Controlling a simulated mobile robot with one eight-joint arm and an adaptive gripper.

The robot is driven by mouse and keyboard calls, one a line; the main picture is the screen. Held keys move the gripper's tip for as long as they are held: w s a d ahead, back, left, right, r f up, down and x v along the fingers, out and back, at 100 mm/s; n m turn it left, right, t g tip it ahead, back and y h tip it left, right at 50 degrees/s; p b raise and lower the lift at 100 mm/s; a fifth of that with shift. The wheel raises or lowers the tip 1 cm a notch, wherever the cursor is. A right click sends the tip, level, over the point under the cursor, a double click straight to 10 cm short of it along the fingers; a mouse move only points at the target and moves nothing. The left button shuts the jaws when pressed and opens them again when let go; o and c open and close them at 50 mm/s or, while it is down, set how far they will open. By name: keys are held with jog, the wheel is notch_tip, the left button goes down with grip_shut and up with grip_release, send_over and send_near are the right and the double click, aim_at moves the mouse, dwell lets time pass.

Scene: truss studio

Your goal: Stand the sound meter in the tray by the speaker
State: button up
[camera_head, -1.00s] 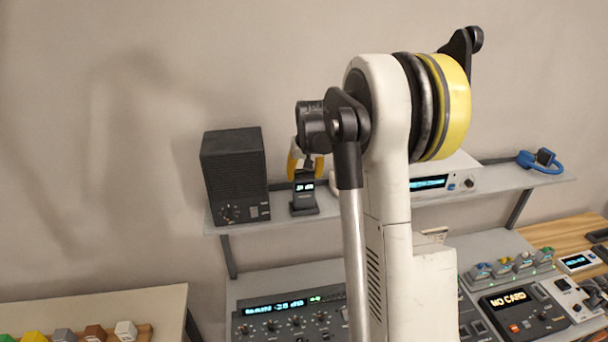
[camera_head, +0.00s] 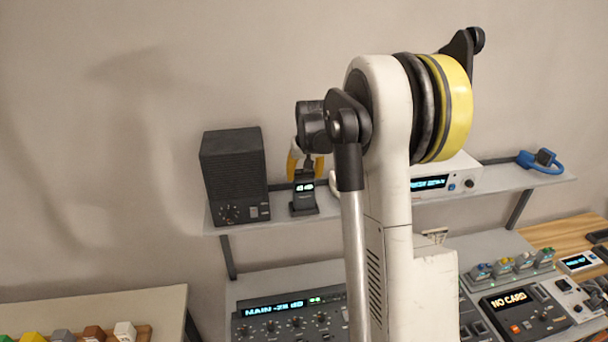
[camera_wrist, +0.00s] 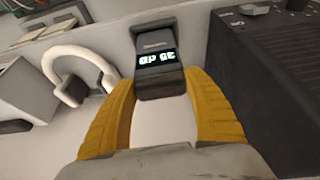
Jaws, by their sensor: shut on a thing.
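The sound meter (camera_head: 304,188) is a slim dark device with a small lit display, upright on the shelf just right of the speaker (camera_head: 233,175). A low dark base, apparently the tray (camera_head: 304,210), shows at its foot. I cannot tell whether the meter is fully seated in it. My gripper (camera_head: 306,166) comes from above, its yellow fingers shut on the meter's upper part. In the wrist view the meter (camera_wrist: 158,72) sits between the yellow fingertips (camera_wrist: 162,84), its display reading in dB. The black speaker (camera_wrist: 275,75) is close beside them on the right.
The grey shelf (camera_head: 265,224) also carries a white box with a blue display (camera_head: 455,180) and a blue clamp-like item (camera_head: 540,161). A white curved loop (camera_wrist: 78,70) is close left of the fingers. A mixer console (camera_head: 290,320) lies below.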

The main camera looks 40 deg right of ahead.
jog(key=shift+f+b, duration=0.5)
jog(key=shift+f, duration=0.15)
jog(key=o, duration=1.1)
jog(key=p+v, duration=0.5)
jog(key=v, duration=0.6)
jog(key=shift+s, duration=0.1)
